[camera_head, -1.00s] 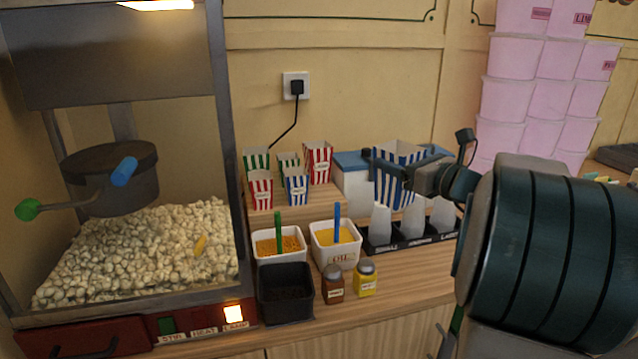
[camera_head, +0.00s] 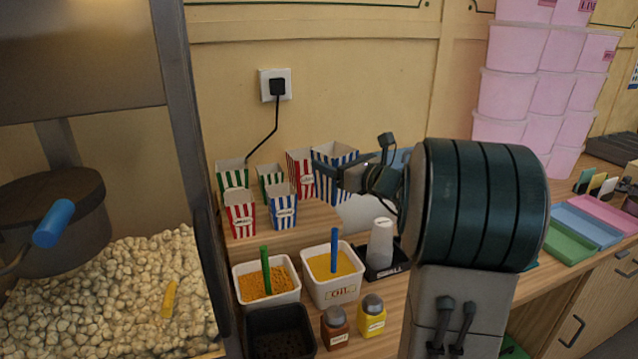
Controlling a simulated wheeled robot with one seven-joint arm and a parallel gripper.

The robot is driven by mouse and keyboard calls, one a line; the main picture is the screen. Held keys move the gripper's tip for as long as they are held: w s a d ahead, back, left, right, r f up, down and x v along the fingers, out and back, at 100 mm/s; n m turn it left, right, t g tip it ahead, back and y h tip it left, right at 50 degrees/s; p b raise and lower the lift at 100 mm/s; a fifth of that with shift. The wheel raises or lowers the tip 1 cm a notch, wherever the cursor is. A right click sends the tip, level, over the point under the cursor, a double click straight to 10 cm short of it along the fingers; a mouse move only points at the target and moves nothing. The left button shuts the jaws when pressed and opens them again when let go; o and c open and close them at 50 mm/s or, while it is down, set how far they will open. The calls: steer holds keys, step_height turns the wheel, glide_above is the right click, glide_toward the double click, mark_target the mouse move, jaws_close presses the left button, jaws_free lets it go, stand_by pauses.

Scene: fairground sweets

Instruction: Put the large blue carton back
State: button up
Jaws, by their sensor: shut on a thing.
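The large blue-and-white striped carton (camera_head: 331,161) is upright at the right end of the back row of striped cartons, beside the large red carton (camera_head: 301,172). My gripper (camera_head: 352,176) is shut on the right side of the large blue carton. Two green cartons (camera_head: 232,175) and a small red carton (camera_head: 240,214) stand to the left.
A popcorn machine (camera_head: 190,150) fills the left. A cup holder (camera_head: 386,272) and white box (camera_head: 358,212) are partly behind my arm. Pink tubs (camera_head: 513,84) stack at right.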

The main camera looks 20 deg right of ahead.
steer(key=w+a+f, duration=0.2)
steer(key=w, duration=0.1)
steer(key=shift+a+f, duration=0.1)
steer(key=shift+a, duration=0.05)
steer(key=shift+w+f+p, duration=0.1)
steer(key=shift+f+p, duration=0.3)
steer(key=shift+f, duration=1.65)
steer(key=shift+f, duration=0.25)
steer(key=o, duration=0.9)
steer(key=shift+r, duration=0.1)
steer(key=shift+o, duration=0.2)
